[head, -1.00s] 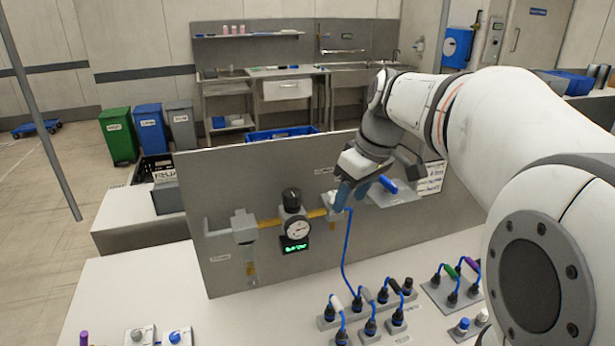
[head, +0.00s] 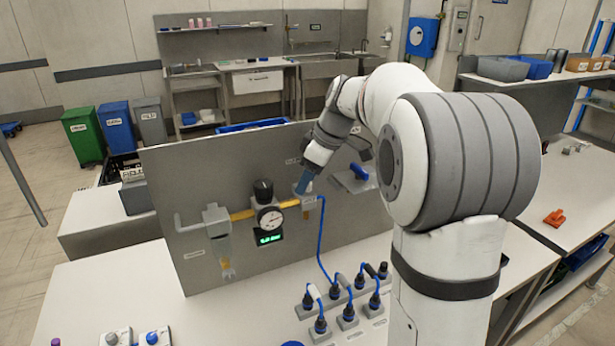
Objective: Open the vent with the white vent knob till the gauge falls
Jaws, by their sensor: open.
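The gauge (head: 270,218) is a round white dial on the pipe line of the grey upright panel, below a black knob (head: 263,190). A small green-lit display (head: 268,238) sits under it; its digits are too small to read surely. My gripper (head: 303,186) has blue fingers, points down and is open, at the vent block (head: 308,201) on the pipe's right end. The white vent knob cannot be made out clearly there; the fingers cover that spot. Whether they touch it I cannot tell.
A blue-handled valve (head: 359,172) is on the panel to the right of my gripper.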

